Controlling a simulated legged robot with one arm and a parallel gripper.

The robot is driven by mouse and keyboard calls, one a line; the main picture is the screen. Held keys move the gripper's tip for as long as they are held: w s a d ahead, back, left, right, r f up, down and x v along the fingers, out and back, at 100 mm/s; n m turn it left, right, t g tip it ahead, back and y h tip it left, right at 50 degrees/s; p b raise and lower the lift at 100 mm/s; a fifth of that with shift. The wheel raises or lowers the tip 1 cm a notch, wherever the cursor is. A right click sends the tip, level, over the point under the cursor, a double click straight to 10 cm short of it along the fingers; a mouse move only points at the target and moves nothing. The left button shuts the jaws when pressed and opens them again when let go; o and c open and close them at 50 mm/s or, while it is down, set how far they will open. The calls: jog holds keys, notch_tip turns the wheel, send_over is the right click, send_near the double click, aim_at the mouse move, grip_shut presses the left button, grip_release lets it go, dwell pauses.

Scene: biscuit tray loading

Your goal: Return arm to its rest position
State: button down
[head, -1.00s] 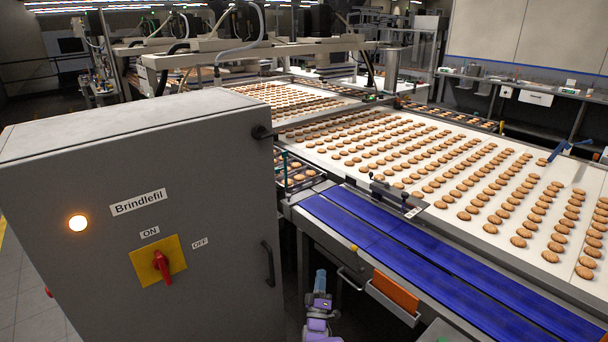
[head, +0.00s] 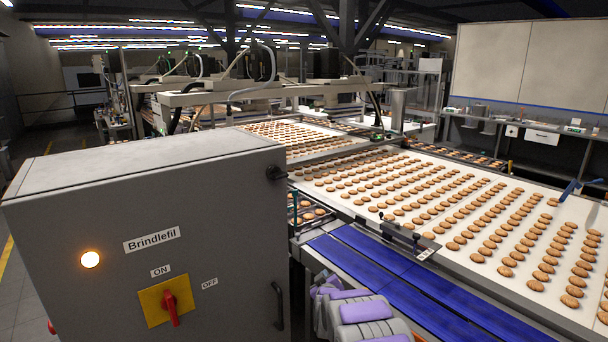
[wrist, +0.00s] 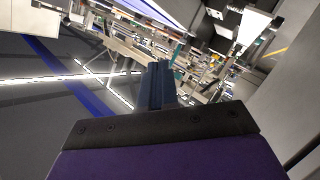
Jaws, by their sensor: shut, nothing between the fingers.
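My gripper (wrist: 162,85) shows in the wrist view as dark fingers held together beyond a black and purple housing. It is shut with nothing between the fingers, and it touches nothing that I can see. In the head view, purple and grey links of my arm are at the bottom middle, between the grey cabinet (head: 215,230) and the blue conveyor strips (head: 400,265). I cannot make out the fingertips in the head view.
The cabinet carries a red rotary switch (head: 170,308) on a yellow plate, pointing near ON, and a lit lamp (head: 90,259). A dark handle (head: 279,305) is on its right side. Rows of biscuits (head: 484,258) lie on the white belt to the right.

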jog(key=s+d+r+m+g, duration=0.2)
jog(key=s+r+g, duration=0.2)
jog(key=s, duration=1.8)
jog(key=s+d+r+m+g, duration=0.2)
jog(key=s+r+g, duration=0.3)
jog(key=s, duration=1.7)
jog(key=s+d+r+m+g, duration=0.3)
jog(key=s+g, duration=0.4)
jog(key=s, duration=1.6)
jog(key=shift+r+g, duration=0.4)
jog(key=shift+r, duration=0.5)
jog(key=shift+d, duration=0.15)
